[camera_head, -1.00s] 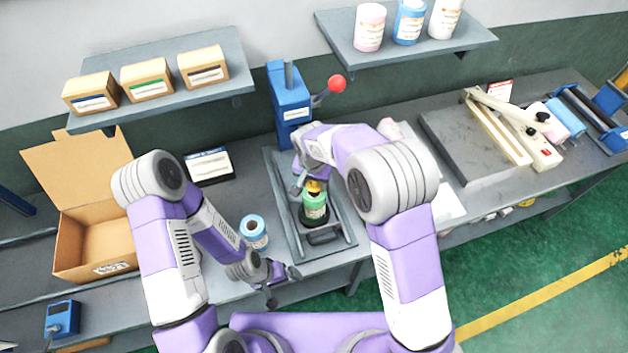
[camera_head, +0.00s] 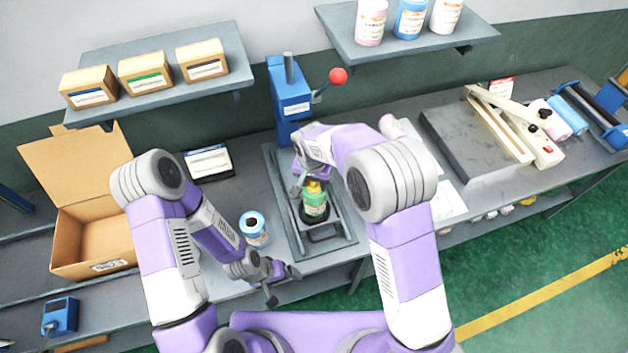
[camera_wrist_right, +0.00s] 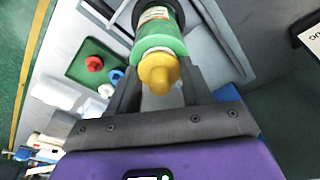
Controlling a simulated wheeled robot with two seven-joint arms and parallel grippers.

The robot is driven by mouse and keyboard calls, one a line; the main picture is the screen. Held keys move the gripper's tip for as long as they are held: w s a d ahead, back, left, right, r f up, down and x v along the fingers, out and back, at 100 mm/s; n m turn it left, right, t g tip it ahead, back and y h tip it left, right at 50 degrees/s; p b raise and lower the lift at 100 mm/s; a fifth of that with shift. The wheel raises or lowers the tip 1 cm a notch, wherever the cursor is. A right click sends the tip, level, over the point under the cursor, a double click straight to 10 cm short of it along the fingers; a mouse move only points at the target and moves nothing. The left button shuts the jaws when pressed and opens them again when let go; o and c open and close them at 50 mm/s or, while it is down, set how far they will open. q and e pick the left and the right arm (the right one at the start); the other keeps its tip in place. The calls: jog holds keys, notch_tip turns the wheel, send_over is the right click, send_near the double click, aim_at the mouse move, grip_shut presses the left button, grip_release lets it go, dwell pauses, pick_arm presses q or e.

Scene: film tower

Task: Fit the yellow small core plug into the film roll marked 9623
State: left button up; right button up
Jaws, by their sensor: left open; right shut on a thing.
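The yellow core plug (camera_wrist_right: 159,72) sits at the near end of a green film roll (camera_wrist_right: 158,38) in the right wrist view. The green roll also stands upright in the grey press tray (camera_head: 350,236) in the head view, with a pale label whose number I cannot read. My right gripper (camera_wrist_right: 158,92) is shut on the yellow plug, at the top of the roll. How deep the plug sits in the core is hidden. My left gripper (camera_head: 283,284) is open and empty near the table's front edge. A blue film roll (camera_head: 254,224) stands beside the tray, to its left.
A blue press (camera_head: 290,105) with a red-knobbed lever stands behind the tray. An open cardboard box (camera_head: 95,235) is at the left. Small boxes and bottles stand on two wall shelves. A green mat with red, blue and white plugs (camera_wrist_right: 95,62) shows in the right wrist view.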

jog(key=shift+s+f, duration=0.15)
jog(key=shift+f, duration=0.25)
jog(key=o, duration=1.1)
jog(key=shift+b, duration=0.3)
jog(key=shift+r+p, duration=0.7)
jog(key=shift+r, duration=0.2)
jog(key=r+p, duration=0.1)
jog(key=r, duration=0.1)
jog(key=r+p, duration=0.1)
jog(key=r, duration=0.1)
jog(key=s+r+p, duration=0.1)
jog(key=r+p, duration=0.1)
jog(key=shift+a+r, duration=0.15)
jog(key=shift+r, duration=0.1)
